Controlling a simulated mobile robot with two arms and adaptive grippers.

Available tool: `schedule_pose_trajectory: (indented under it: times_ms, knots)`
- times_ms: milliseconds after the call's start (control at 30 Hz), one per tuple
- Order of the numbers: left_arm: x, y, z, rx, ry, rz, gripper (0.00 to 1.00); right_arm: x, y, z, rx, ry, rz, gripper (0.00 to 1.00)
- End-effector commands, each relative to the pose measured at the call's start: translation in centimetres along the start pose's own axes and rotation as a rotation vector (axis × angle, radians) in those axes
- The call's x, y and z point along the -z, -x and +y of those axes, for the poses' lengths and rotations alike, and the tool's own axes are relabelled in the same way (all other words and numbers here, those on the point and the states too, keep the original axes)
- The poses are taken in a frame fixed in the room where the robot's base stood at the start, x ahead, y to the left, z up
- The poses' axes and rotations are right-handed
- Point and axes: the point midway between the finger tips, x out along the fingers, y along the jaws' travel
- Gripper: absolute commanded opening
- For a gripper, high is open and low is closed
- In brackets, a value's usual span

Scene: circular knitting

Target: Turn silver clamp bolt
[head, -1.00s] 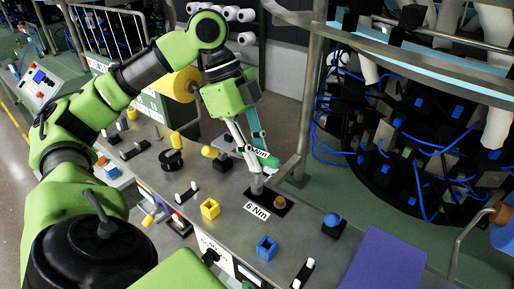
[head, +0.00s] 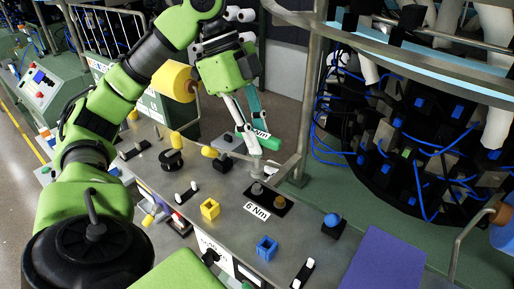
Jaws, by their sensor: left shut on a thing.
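My left gripper (head: 243,128) is shut on a green torque wrench (head: 266,142) with a white Nm label, above the metal table (head: 215,235). The wrench's grey socket end (head: 256,163) points down, just above the silver clamp bolt (head: 257,188), and looks apart from it. The silver bolt stands at the left end of a black base (head: 268,197). A brown-gold bolt (head: 279,202) stands at its right end. A white 6 Nm label (head: 256,211) lies in front of the base. My right gripper is not in view.
A yellow open block (head: 210,208), a blue open block (head: 267,247) and a blue ball on a black base (head: 332,220) stand nearby. A purple panel (head: 383,262) lies front right. A metal post (head: 306,110) and the knitting machine (head: 405,130) rise behind.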

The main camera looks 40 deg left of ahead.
Motion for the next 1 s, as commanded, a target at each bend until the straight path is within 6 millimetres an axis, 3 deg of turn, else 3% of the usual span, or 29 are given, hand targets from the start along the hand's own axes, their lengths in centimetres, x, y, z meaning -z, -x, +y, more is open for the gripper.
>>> schedule_pose_trajectory:
  times_ms: [267,300,333,367,567,767,1000]
  knots:
    - [0.0,0.1,0.0,0.0,0.0,0.0,0.0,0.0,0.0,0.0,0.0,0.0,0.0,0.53]
    - [0.0,0.1,0.0,0.0,0.0,0.0,0.1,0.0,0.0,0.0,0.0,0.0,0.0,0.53]
    - [0.0,0.1,0.0,0.0,0.0,0.0,0.02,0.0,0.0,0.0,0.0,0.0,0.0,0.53]
    - [0.0,0.1,0.0,0.0,0.0,0.0,0.0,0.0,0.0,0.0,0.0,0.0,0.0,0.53]
    - [0.0,0.2,0.0,0.012,0.027,-0.001,0.0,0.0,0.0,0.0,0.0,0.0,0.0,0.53]
    - [0.1,0.5,0.1,0.105,0.241,-0.003,0.0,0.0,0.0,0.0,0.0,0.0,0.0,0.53]
    - [0.5,1.1,0.2,0.268,0.62,0.002,0.0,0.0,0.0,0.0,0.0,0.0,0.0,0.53]
